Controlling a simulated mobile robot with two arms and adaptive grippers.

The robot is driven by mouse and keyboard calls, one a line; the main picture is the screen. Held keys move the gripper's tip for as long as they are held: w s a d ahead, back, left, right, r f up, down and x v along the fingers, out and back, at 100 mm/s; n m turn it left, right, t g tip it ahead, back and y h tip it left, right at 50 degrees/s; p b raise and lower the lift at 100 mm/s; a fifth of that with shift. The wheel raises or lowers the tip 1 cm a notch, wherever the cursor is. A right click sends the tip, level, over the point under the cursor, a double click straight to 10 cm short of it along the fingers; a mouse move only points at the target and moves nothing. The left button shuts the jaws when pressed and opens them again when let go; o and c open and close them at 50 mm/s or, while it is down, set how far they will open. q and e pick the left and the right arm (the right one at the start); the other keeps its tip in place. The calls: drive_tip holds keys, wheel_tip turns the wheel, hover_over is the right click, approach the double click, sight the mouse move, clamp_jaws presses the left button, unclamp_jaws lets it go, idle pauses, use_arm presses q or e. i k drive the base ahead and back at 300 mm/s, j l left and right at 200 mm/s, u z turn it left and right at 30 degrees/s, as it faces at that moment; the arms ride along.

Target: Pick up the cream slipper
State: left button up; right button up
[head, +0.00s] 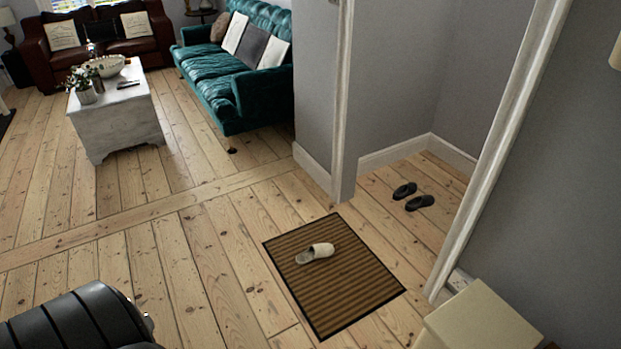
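The cream slipper (315,253) lies on a brown striped doormat (345,299) with a dark border, near the middle of the head view. It is a single slipper, lying alone towards the far left part of the mat, with nothing touching it but the mat. Neither of my grippers shows in the head view, so I cannot see whether they are open or shut.
Dark shoes (412,197) lie in the alcove beyond the mat. A cream box-like piece (480,322) stands at the lower right, and a black ribbed leather-like object (75,322) at the lower left. Farther off are a teal sofa (215,75) and a white chest (118,117). Floorboards left of the mat are clear.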

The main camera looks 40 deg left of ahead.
sight(320, 250)
drive_tip(key=u, duration=1.1)
drive_tip(key=i, duration=0.05)
